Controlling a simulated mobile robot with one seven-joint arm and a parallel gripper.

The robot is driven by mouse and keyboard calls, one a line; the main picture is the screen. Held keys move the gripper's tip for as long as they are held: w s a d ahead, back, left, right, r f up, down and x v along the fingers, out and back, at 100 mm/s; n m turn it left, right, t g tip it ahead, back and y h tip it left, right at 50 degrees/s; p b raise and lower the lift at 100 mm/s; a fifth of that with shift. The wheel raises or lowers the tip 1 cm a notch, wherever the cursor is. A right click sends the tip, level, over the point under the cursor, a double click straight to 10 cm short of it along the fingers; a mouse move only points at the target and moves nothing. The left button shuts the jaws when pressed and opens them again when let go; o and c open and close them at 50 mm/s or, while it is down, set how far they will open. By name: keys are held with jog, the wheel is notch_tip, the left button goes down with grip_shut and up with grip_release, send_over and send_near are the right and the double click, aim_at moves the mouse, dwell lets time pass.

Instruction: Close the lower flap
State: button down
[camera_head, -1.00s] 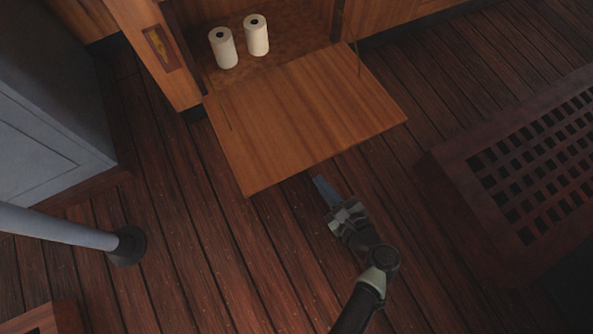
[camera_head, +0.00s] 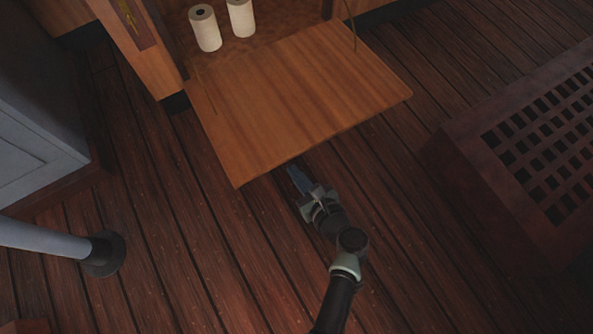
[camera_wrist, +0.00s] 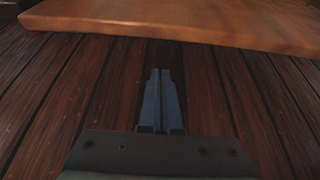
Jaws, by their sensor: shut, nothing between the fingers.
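The lower flap (camera_head: 305,98) is a wooden panel folded down and open, extending out from the cabinet over the floor. In the wrist view the flap (camera_wrist: 190,22) crosses the top of the picture, its front edge beyond my fingertips. My gripper (camera_head: 297,177) is shut and empty. It is just in front of the flap's front edge, left of that edge's middle; the fingertips appear close to or slightly under the edge, and I cannot tell if they touch. In the wrist view my gripper (camera_wrist: 160,88) points toward the flap with its fingers together.
Two white rolls (camera_head: 205,28) stand inside the open cabinet. A dark raised grating (camera_head: 545,140) is at the right. A grey cabinet (camera_head: 40,110) and a grey pole (camera_head: 55,240) with a round foot are at the left. The plank floor (camera_head: 190,230) in front of the flap is clear.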

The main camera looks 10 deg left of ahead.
jog(key=shift+r+b, duration=0.3)
jog(key=shift+r, duration=1.55)
jog(key=shift+r, duration=0.1)
